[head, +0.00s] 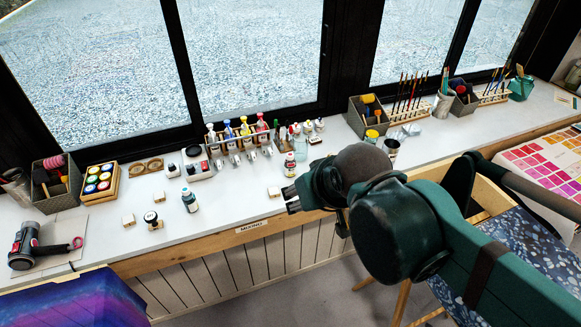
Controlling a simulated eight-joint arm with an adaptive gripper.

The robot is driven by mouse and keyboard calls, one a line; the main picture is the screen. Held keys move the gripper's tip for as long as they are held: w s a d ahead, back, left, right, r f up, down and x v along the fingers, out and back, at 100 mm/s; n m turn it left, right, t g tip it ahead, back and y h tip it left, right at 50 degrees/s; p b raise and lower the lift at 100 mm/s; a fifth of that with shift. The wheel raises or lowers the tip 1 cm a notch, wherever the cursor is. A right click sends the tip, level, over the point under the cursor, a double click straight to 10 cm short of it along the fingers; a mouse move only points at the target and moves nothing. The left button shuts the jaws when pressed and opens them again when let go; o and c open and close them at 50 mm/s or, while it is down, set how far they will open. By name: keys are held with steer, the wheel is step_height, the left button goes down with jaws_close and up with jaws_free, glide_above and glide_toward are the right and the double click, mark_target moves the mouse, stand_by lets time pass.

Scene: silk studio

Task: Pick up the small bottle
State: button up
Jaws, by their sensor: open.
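Two small bottles stand upright on the white counter. I cannot tell which one the task means. My gripper reaches in from the right, over the counter's front part. Its dark fingertips point left, are open and touch neither bottle. My arm's large dark joints hide the counter behind them.
A rack of colored bottles (238,140) stands at the back by the window. A squat jar (151,220) and small pale blocks (128,221) are at left. The counter (232,190) is clear between the left bottle and my gripper.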

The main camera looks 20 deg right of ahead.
steer(key=shift+o, duration=0.8)
steer(key=m+g+h, duration=0.3)
steer(key=m, duration=0.5)
glide_above(290, 155)
steer(key=s+a, duration=0.3)
steer(key=s, duration=0.6)
step_height(290, 155, down, 10)
steer(key=w+f, duration=0.3)
steer(key=w+d+f+m+g, duration=0.1)
steer(key=w+f, duration=0.1)
steer(key=f, duration=0.2)
steer(key=w+d+f+m, duration=0.1)
steer(key=w+f, duration=0.2)
steer(key=f, duration=0.1)
steer(key=shift+w+d+b, duration=0.25)
steer(key=shift+w+b, duration=0.05)
steer(key=shift+b, duration=0.05)
steer(key=shift+w+f+m+h, duration=0.15)
steer(key=shift+f+m+h, duration=0.15)
steer(key=shift+d+f, duration=0.1)
